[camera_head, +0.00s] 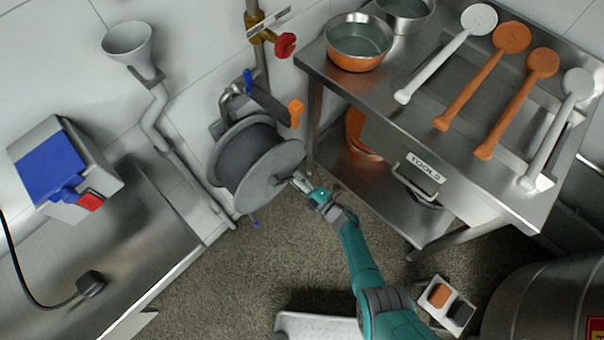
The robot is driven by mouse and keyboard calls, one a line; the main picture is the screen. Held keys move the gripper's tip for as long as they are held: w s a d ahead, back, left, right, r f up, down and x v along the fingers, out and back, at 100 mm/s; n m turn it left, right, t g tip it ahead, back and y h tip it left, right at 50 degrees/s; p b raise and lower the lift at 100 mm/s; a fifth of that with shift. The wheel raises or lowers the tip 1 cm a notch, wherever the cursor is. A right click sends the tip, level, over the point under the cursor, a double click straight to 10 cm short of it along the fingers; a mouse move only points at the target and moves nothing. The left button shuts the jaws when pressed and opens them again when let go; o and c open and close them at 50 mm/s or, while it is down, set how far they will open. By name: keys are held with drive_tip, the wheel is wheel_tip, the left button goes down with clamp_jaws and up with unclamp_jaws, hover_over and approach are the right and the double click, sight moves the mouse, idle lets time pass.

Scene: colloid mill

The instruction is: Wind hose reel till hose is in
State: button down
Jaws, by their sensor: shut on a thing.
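The hose reel (269,171) is a grey drum with round side discs, mounted low on the wall left of the steel table. Dark hose (247,148) seems to be wound between its discs. My gripper (301,185) is at the right face of the reel, shut on a small part there, which I take to be the crank handle; the fingers largely hide it. A small blue piece (255,221) shows just under the reel; I cannot tell whether it is the hose end.
A dark bar with an orange end (296,112) sits above the reel, below a red valve handle (285,45). A steel table (316,62) with ladles and pots stands right. A grey drain pipe (185,172) and steel counter (150,240) are left. The floor below is mostly open.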

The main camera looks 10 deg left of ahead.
drive_tip(key=s+a+f+m, duration=0.1)
drive_tip(key=m, duration=0.1)
drive_tip(key=s+a+f+m, duration=0.1)
drive_tip(key=s+m, duration=0.1)
drive_tip(key=m, duration=0.1)
drive_tip(key=s+a+f+m, duration=0.1)
drive_tip(key=s+a+m, duration=0.1)
drive_tip(key=shift+s+f, duration=0.15)
drive_tip(key=shift+s, duration=0.1)
drive_tip(key=shift+s+a, duration=0.45)
drive_tip(key=shift+a, duration=0.05)
drive_tip(key=shift+s, duration=0.1)
drive_tip(key=c, duration=0.9)
unclamp_jaws()
drive_tip(key=shift+a, duration=0.1)
